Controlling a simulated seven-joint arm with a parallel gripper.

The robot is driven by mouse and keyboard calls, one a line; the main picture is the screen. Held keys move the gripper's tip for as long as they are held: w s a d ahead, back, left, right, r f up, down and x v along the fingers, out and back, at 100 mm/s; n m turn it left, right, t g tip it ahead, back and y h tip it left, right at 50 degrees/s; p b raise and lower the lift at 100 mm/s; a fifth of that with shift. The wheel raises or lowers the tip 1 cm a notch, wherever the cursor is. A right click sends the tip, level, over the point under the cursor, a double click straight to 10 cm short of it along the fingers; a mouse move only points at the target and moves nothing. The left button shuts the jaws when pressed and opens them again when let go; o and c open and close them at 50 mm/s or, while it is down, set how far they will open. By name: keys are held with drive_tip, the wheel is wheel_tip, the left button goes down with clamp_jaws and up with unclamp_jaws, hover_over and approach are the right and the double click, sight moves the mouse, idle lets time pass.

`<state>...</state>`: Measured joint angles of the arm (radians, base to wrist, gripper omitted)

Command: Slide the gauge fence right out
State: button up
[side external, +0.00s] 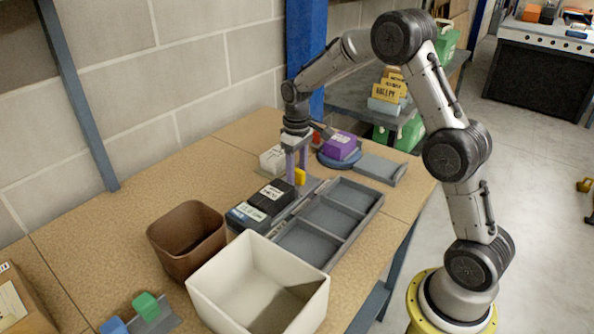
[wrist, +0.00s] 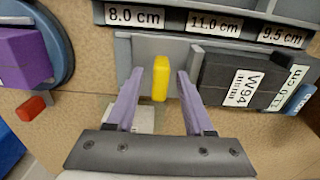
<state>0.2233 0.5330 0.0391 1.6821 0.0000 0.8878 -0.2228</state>
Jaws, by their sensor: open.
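The gauge fence shows in the wrist view as a grey plate (wrist: 188,50) with an upright yellow grip (wrist: 160,78). It stands against the side of a grey tray, near the label "8.0 cm" (wrist: 134,16). In the side view the yellow grip (side external: 300,177) is small and partly hidden by my fingers. My gripper (wrist: 160,76) is open, with one purple finger on each side of the yellow grip and a gap on both sides. In the side view my gripper (side external: 297,170) points down at the left edge of the tray (side external: 376,206).
Black labelled boxes (side external: 277,192) stand close beside the fence. A brown bin (side external: 187,240) and a white bin (side external: 207,292) stand nearer the camera. A purple box (side external: 339,146) sits on a blue round stand (side external: 322,158) behind. Bare tabletop (side external: 215,165) lies toward the wall.

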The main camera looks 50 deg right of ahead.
clamp_jaws()
idle(1.3)
